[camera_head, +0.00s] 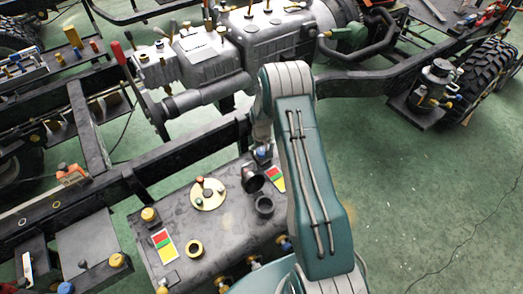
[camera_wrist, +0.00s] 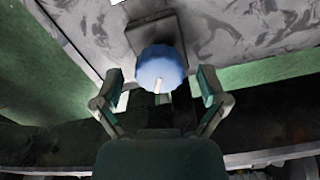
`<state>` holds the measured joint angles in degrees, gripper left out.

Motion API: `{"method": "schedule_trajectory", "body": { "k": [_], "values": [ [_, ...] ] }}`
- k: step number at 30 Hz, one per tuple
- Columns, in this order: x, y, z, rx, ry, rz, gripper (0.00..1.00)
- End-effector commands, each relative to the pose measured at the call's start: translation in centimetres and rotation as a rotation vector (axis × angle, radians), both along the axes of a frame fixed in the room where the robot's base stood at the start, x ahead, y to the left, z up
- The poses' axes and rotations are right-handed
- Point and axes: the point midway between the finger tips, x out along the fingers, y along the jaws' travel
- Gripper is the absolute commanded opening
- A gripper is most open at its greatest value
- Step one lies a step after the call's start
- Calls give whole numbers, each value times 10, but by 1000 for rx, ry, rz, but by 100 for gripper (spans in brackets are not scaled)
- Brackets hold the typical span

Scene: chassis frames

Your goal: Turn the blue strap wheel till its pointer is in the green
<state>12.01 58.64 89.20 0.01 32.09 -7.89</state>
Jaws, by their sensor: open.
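The blue strap wheel (camera_wrist: 160,68) is a ribbed blue knob on a dark block, with a short white pointer (camera_wrist: 158,86) toward my gripper. In the head view the wheel (camera_head: 263,154) shows small beside my forearm. My gripper (camera_wrist: 160,82) is open, one finger on each side of the wheel's near part, with gaps between fingers and wheel. A red, yellow and green label (camera_head: 276,179) lies close to the wheel, partly beside my arm. In the wrist view its colours cannot be made out, so the pointer's relation to the green is unclear.
The wheel sits at the edge of a grey tank (camera_head: 225,235) carrying a round cream dial plate (camera_head: 208,194), a black cup-like fitting (camera_head: 264,206) and a second coloured label (camera_head: 163,245). A dark frame rail (camera_head: 190,155) runs just behind. Green floor is free at right.

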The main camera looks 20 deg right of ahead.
Motion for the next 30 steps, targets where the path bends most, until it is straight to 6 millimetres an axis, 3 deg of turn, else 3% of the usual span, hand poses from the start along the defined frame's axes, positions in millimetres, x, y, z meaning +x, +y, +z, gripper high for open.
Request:
{"method": "schedule_trajectory", "body": {
  "k": [3,4,9,20,30],
  "values": [
    [0,0,0,0,0,0,93],
    [0,0,0,0,0,0,84],
    [0,0,0,0,0,0,11],
    [0,0,-1,0,2,-26,11],
    [0,0,-2,0,3,-219,11]
  ]
}}
